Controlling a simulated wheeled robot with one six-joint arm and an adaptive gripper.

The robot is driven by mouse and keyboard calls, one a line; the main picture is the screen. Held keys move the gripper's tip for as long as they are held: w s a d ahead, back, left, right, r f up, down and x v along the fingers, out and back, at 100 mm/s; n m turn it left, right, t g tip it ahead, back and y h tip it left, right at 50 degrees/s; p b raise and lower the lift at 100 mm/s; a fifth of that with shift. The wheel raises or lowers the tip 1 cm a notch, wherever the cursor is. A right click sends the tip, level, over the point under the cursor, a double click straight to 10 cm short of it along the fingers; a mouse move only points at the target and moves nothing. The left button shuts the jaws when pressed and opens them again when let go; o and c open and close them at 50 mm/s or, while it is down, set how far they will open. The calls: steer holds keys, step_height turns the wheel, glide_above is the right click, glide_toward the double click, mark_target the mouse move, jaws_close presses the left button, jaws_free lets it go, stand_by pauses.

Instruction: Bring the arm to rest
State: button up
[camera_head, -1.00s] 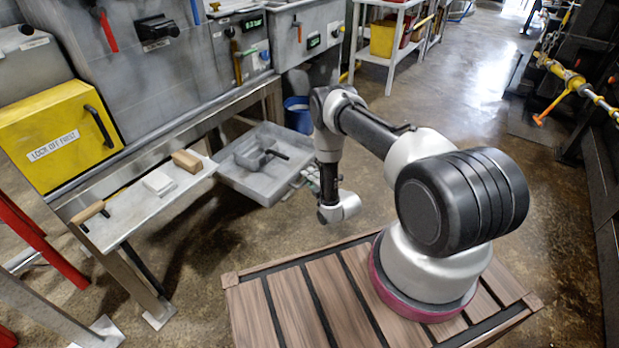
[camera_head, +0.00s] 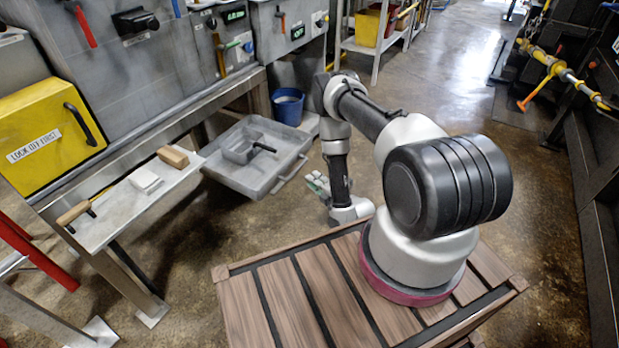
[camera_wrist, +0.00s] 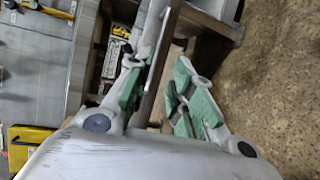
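My arm stands on a wood-slatted deck (camera_head: 290,300), bent at the elbow with the forearm hanging down. The gripper is clear of the grey tray in the body view.
A grey tray (camera_head: 285,163) holding a scoop (camera_head: 240,150) lies left of the gripper. A steel shelf (camera_head: 105,222) with a brush, a white block and a brown block is farther left. A blue bucket (camera_head: 288,108) stands behind. Yellow-handled pipework (camera_head: 545,75) runs at right.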

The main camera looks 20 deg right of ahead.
steer(key=shift+s, duration=0.1)
stand_by(0.4)
steer(key=s+f+m+g+h, duration=0.1)
steer(key=s+f+m+g, duration=0.6)
steer(key=s+f, duration=0.4)
steer(key=s+d+m+g+h, duration=0.1)
steer(key=s+d+m+g, duration=0.15)
steer(key=g, duration=0.25)
steer(key=s+d+r+m+g+h, duration=0.1)
steer(key=s+r+m+g, duration=0.15)
steer(key=r, duration=0.85)
steer(key=s+d+r+m+g, duration=0.15)
steer(key=r+m, duration=0.25)
steer(key=r, duration=0.8)
steer(key=s+d+r+m+g+h, duration=0.1)
steer(key=r+m+g, duration=0.15)
steer(key=r, duration=0.85)
steer(key=s+a+r+m+t, duration=0.1)
steer(key=s+r, duration=0.3)
steer(key=r, duration=0.7)
steer(key=s+a+r+m+t, duration=0.1)
steer(key=s+r+t, duration=0.3)
steer(key=r, duration=0.7)
steer(key=s+a+r+m+t, duration=0.1)
steer(key=s+r, duration=0.3)
steer(key=r, duration=0.7)
steer(key=shift+s+a+t, duration=0.3)
steer(key=shift+a+t, duration=0.4)
steer(key=shift+t, duration=0.05)
